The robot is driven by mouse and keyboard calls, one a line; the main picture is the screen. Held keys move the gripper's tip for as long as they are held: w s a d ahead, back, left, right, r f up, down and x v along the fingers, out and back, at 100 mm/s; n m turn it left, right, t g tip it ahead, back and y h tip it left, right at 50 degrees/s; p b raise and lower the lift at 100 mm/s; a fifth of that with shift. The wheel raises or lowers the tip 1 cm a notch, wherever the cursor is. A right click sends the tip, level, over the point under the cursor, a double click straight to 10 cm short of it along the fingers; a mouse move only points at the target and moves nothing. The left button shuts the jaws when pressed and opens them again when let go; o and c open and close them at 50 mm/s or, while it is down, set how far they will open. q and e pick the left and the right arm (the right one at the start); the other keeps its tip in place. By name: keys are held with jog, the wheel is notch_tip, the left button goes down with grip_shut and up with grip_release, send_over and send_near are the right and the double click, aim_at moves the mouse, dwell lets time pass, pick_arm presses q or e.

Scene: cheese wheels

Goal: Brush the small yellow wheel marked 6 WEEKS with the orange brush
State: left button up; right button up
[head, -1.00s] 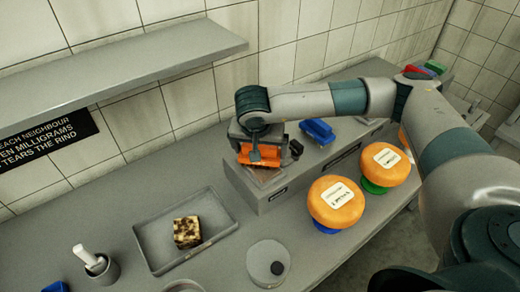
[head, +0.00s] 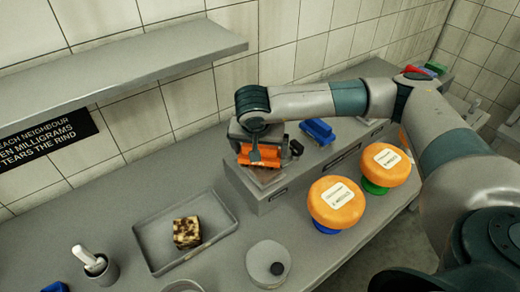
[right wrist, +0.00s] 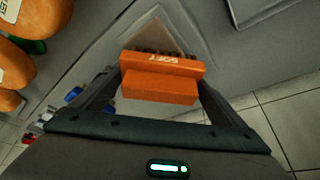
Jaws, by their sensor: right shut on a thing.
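My right gripper (head: 258,143) is shut on the orange brush (head: 260,158) and holds it at the raised grey block's left end. In the right wrist view the brush (right wrist: 160,80) sits between both fingers, its dark bristles facing away. A yellow-orange wheel (head: 336,204) stands on a blue base, with a second one (head: 385,164) on a green base behind it. A third is mostly hidden by my arm. Their white labels are too small to read, so I cannot tell which is marked 6 WEEKS. The brush is apart from the wheels. My left gripper is not in view.
A blue brush (head: 318,131) lies on the grey block (head: 270,195). A grey tray (head: 148,238) holds a mottled brown-and-cream cube (head: 187,232). A round lidded dish (head: 266,267) and a cup (head: 101,270) stand near the front. A wall shelf (head: 130,75) overhangs the left.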

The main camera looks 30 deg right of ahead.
jog(key=shift+s+f, duration=0.1)
jog(key=shift+f, duration=0.05)
dwell(0.4)
jog(key=shift+r+p, duration=0.7)
jog(key=shift+r, duration=2.95)
